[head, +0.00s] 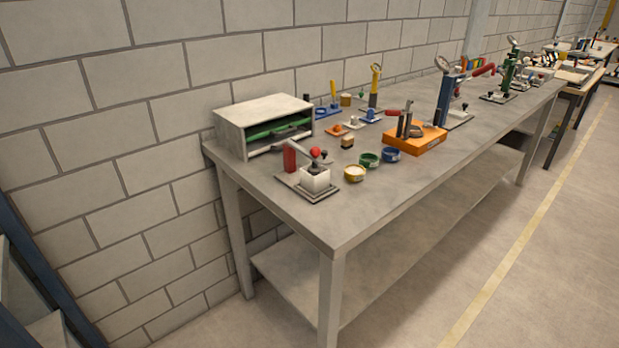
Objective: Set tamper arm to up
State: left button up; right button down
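A small press-like device stands at the near left end of the grey workbench (280,210). It has a flat grey base plate (322,197), a red post (289,157), a whitish block (315,180) and a red knob (316,152) just above the block. A thin grey arm seems to slope down from the top of the post toward the block; this may be the tamper arm, but it is too small to tell its exact position. Neither of my grippers is in view.
A grey open-front box (262,112) with green items stands behind the device. Yellow, green and blue round cups (391,155) and an orange tool holder (416,140) stand to its right. More bench tools fill the far end. The floor (430,270) before the bench is clear.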

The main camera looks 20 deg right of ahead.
aim_at(315, 169)
jog(key=k, duration=0.4)
jog(key=z, duration=0.8)
jog(key=i, duration=0.3)
